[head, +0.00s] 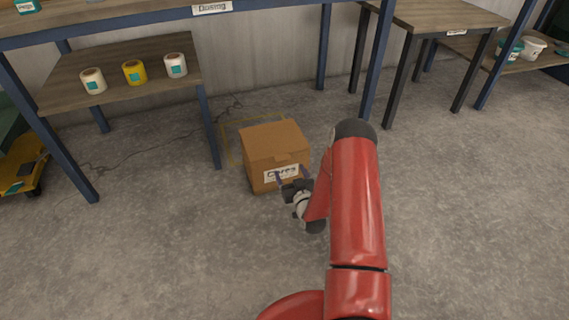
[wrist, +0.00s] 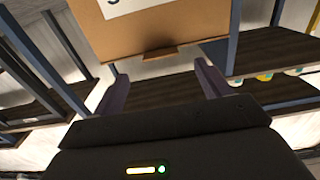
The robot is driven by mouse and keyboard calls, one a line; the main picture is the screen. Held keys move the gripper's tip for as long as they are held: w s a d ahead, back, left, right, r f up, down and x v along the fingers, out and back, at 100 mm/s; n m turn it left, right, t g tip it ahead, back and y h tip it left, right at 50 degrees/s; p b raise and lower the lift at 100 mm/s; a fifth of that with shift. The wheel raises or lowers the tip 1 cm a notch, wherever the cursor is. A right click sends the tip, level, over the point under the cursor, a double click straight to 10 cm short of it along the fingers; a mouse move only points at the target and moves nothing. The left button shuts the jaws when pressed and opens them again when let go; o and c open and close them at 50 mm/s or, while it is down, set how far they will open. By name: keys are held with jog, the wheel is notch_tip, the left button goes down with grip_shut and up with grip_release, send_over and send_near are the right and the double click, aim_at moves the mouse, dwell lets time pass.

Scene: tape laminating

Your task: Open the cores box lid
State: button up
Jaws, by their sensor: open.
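The cores box (head: 262,173) is a brown cardboard box on the concrete floor, with a white "Cores" label on its front. Its lid (head: 275,138) looks closed in the head view. In the wrist view the box (wrist: 190,22) fills the top middle, with part of the label cut off and a small brown tab (wrist: 160,53) on its edge. My gripper (head: 291,174) is at the front of the box, fingers pointing at it. In the wrist view the gripper (wrist: 162,70) is open and empty, its fingers either side of the tab and apart from it.
A blue-legged workbench (head: 120,25) stands behind and left, its lower shelf (head: 60,88) holding two white rolls and a yellow one. Another table (head: 450,14) stands at back right. Yellow floor tape (head: 226,145) runs beside the box. Open floor lies left and right.

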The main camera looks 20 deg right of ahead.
aim_at(283, 158)
jog(key=w, duration=0.7)
jog(key=shift+b, duration=0.4)
jog(key=shift+r, duration=0.1)
jog(key=c, duration=1.4)
jog(key=shift+r, duration=0.1)
